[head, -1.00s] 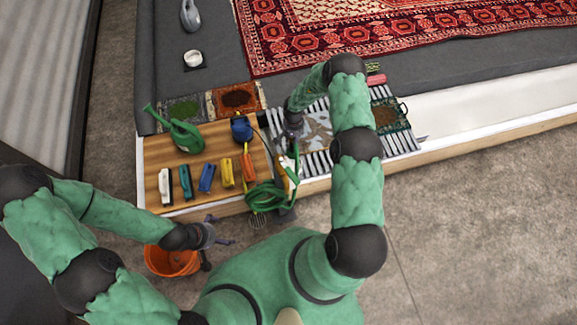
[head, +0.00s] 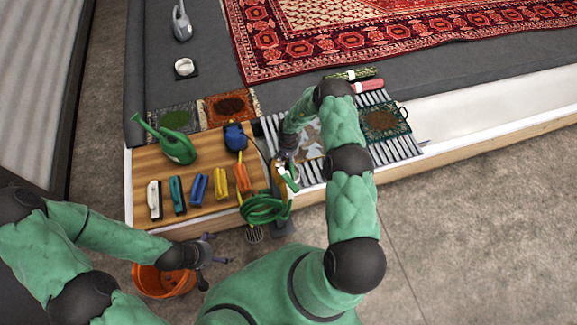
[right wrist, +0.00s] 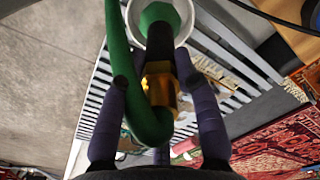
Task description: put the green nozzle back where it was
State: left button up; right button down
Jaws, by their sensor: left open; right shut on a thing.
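The green nozzle (right wrist: 158,18) shows at the top of the right wrist view, with a white ring around it, a black neck and a brass fitting (right wrist: 160,88) below. My right gripper (right wrist: 160,95) is shut on the nozzle, its fingers on either side of the neck and fitting. The green hose (right wrist: 122,70) loops down beside the left finger. In the head view my right gripper (head: 287,163) is at the wooden board's right end, and the hose coil (head: 264,208) hangs at the front edge. My left gripper (head: 208,250) is open and empty, near the orange bucket.
The wooden board (head: 205,200) carries several coloured brushes and a green watering can (head: 176,146). A slatted grate (head: 395,148) with small mats lies to the right. The orange bucket (head: 150,282) stands on the floor. A red rug (head: 300,45) lies behind.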

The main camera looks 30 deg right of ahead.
jog(key=shift+f+b, duration=0.7)
jog(key=shift+f, duration=1.3)
jog(key=shift+f, duration=0.15)
jog(key=c, duration=0.9)
grip_release()
jog(key=shift+r, duration=0.2)
notch_tip(320, 180, up, 12)
jog(key=p, duration=0.5)
